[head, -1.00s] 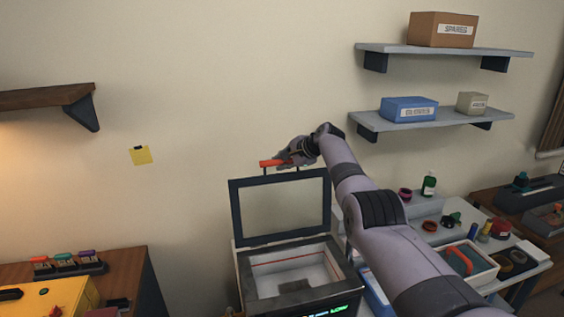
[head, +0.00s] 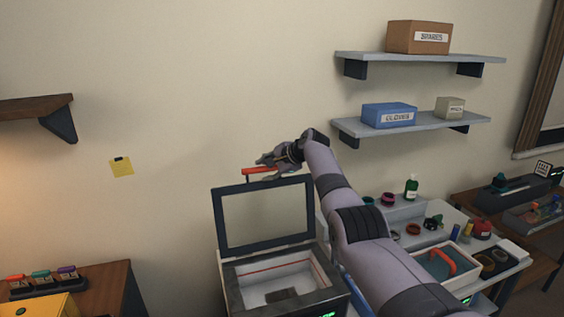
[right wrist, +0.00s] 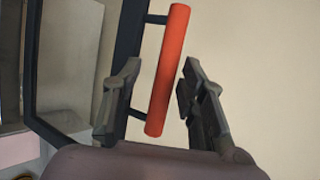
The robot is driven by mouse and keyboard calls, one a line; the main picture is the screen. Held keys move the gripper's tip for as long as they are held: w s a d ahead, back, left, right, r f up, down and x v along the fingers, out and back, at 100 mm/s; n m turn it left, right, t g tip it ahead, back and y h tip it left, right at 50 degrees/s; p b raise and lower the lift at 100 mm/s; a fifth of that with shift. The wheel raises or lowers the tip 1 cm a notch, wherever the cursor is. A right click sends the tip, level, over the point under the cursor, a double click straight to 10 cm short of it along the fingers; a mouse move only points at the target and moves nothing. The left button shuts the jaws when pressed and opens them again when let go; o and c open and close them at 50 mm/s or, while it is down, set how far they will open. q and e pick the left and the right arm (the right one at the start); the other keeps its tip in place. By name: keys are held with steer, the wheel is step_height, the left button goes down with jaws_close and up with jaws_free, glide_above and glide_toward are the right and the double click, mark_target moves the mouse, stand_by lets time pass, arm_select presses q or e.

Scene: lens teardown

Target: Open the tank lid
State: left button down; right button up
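The tank (head: 232,291) is a dark box with a pale interior and a green display. Its dark-framed lid (head: 218,222) stands raised at the back edge, nearly upright, with a clear pane. A red bar handle (head: 258,171) sits on two posts at the lid's top; it also shows in the right wrist view (right wrist: 167,70). My right gripper (head: 266,167) is at the handle. In the right wrist view its fingers (right wrist: 159,75) are spread on either side of the handle, with gaps to both. My left gripper is not in view.
A white bench (head: 405,212) with a green bottle (head: 411,187), a tray with an orange handle (head: 443,260) and small parts is right of the tank. Wall shelves (head: 415,124) hold boxes above. A wooden table (head: 112,285) stands at the left.

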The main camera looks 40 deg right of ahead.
steer(key=v, duration=1.1)
steer(key=shift+a, duration=0.15)
